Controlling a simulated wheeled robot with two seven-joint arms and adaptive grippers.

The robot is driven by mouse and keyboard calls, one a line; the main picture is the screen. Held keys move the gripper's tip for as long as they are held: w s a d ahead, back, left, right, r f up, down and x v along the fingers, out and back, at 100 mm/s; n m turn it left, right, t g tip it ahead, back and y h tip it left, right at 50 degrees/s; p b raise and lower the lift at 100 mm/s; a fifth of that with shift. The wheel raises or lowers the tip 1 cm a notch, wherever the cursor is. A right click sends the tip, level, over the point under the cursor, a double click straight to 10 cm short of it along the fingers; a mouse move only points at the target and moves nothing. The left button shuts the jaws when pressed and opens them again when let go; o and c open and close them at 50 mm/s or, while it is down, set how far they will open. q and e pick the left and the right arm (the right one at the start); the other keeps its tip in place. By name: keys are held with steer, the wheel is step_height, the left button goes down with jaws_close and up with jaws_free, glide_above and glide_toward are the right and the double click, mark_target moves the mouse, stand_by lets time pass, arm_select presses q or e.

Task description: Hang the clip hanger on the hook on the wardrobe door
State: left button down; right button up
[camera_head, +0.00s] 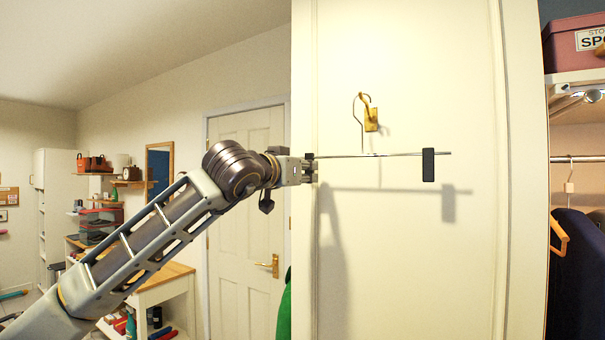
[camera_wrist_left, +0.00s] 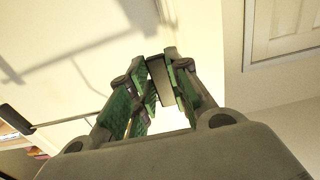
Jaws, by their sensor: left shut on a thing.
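The clip hanger (camera_head: 385,155) has a thin metal bar, a wire hook and dark clips. It is held roughly level in front of the cream wardrobe door (camera_head: 430,80). My left gripper (camera_head: 308,170) is shut on the clip at its left end. In the left wrist view that dark clip (camera_wrist_left: 160,82) sits between the green finger pads; the far clip (camera_wrist_left: 15,116) shows at the left edge. The brass hook (camera_head: 370,117) is on the door. The hanger's wire loop overlaps the brass hook's tip in the head view; I cannot tell whether they touch. My right gripper is not in view.
An open wardrobe section with clothes (camera_head: 575,250) and a pink storage box (camera_head: 575,42) is at the right. A room door (camera_head: 245,190), a wooden bench (camera_head: 165,280) and shelves are behind my arm at left. The door face around the hanger is clear.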

arm_select(q)
steer(key=c, duration=1.3)
jaws_free()
steer(key=shift+o, duration=0.2)
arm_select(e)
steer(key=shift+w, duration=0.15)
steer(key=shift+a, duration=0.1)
arm_select(q)
steer(key=shift+s, duration=0.1)
steer(key=shift+a, duration=0.15)
steer(key=shift+s+a, duration=0.3)
steer(key=shift+s, duration=0.2)
steer(key=v, duration=1)
steer(key=shift+s+a, duration=0.2)
steer(key=shift+s, duration=0.05)
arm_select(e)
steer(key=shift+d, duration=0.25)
